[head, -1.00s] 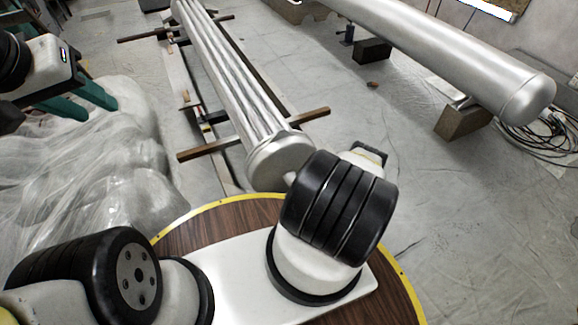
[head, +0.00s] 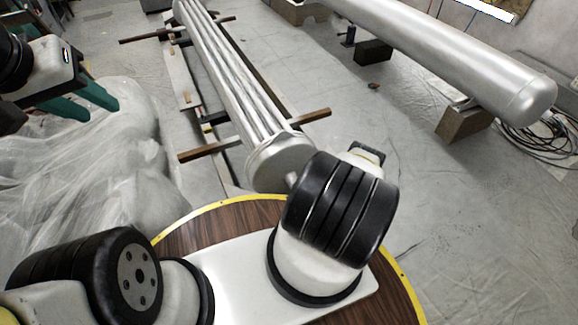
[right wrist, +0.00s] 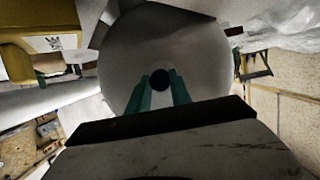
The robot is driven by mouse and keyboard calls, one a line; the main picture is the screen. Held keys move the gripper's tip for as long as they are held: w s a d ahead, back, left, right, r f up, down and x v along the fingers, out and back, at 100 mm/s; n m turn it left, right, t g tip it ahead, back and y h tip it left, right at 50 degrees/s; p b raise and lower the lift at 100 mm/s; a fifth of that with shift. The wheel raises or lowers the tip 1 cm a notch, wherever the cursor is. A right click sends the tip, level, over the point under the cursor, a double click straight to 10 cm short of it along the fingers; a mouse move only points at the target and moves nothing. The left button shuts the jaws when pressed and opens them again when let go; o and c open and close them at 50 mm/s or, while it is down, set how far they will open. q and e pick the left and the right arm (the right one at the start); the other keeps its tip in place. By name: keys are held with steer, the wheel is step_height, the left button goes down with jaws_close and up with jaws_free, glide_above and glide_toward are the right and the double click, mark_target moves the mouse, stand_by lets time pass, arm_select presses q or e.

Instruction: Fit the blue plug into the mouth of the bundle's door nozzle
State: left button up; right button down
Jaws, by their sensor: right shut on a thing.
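The bundle (head: 232,82) is a long set of pale tubes ending in a round grey door (head: 280,160). The door nozzle (head: 291,179) is a short stub, mostly hidden behind my right arm in the head view. In the right wrist view the door (right wrist: 165,48) is a large grey disc behind my right gripper (right wrist: 160,88). Its teal fingers are shut on a small dark round thing, the blue plug (right wrist: 160,80), whose colour looks nearly black in shadow. I cannot tell whether it touches the nozzle. My left gripper (head: 92,100) is open and empty at the left.
A large silver cylinder (head: 450,55) lies at the right on blocks (head: 463,123), with coiled cables (head: 545,140) beside it. Wooden bars (head: 215,148) cross under the bundle. Clear plastic sheeting (head: 100,160) covers the left. Sheeted floor between bundle and cylinder is mostly free.

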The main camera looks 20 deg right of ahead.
steer(key=shift+w, duration=0.45)
steer(key=c, duration=1.1)
jaws_free()
